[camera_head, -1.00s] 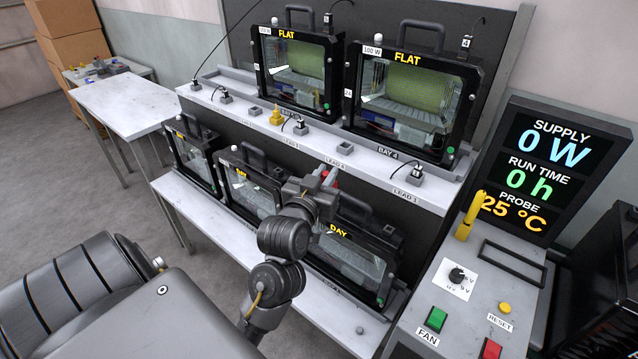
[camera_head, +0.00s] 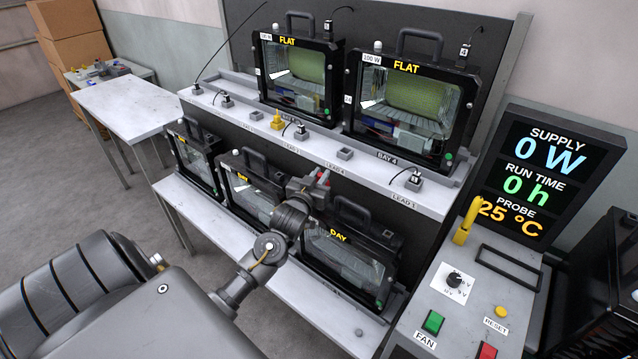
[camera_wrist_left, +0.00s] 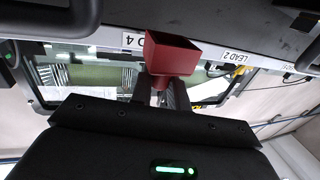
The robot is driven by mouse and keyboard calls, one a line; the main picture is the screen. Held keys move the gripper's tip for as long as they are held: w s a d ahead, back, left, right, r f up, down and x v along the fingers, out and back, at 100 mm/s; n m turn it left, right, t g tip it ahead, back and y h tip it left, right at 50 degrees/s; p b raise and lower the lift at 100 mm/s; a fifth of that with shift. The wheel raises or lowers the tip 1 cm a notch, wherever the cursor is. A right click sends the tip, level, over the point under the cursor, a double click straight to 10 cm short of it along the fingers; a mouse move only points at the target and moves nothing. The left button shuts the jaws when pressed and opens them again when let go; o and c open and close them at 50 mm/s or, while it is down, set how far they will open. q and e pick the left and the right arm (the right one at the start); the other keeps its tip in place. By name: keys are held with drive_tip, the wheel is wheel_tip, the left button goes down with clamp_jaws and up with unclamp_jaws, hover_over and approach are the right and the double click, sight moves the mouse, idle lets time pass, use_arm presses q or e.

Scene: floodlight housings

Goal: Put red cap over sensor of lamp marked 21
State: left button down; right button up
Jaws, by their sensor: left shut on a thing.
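My left gripper (camera_head: 316,183) is shut on a red cap (camera_head: 323,177), in front of the upper shelf's edge and above the lower lamps. In the left wrist view the red cap (camera_wrist_left: 172,54) shows as a square, hollow-looking box between the fingers. Two lamps marked FLAT, a left one (camera_head: 298,72) and a right one (camera_head: 412,100), stand on the upper shelf. Small pale knobs stand on their tops. Three lamps stand below: left (camera_head: 196,157), middle (camera_head: 246,187), and right (camera_head: 345,262), marked DAY. I cannot read a 21 on any lamp. My right gripper is out of view.
The upper shelf (camera_head: 370,170) carries lead plugs, sockets and a yellow part (camera_head: 277,120) along its front. A control box (camera_head: 465,300) and a display (camera_head: 535,170) stand at the right. A side table (camera_head: 125,103) at the left has a bare top.

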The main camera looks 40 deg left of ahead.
use_arm(q)
drive_tip(key=shift+w+a+f, duration=0.1)
drive_tip(key=shift+f, duration=0.1)
wheel_tip(320, 180, down, 3)
drive_tip(key=shift+w+p, duration=0.1)
drive_tip(key=shift+p, duration=0.6)
drive_tip(key=shift+f, duration=0.2)
drive_tip(key=shift+a+f+b, duration=0.1)
drive_tip(key=shift+f+b, duration=0.3)
drive_tip(key=shift+f, duration=0.2)
drive_tip(key=c, duration=1.4)
unclamp_jaws()
drive_tip(key=shift+o, duration=0.2)
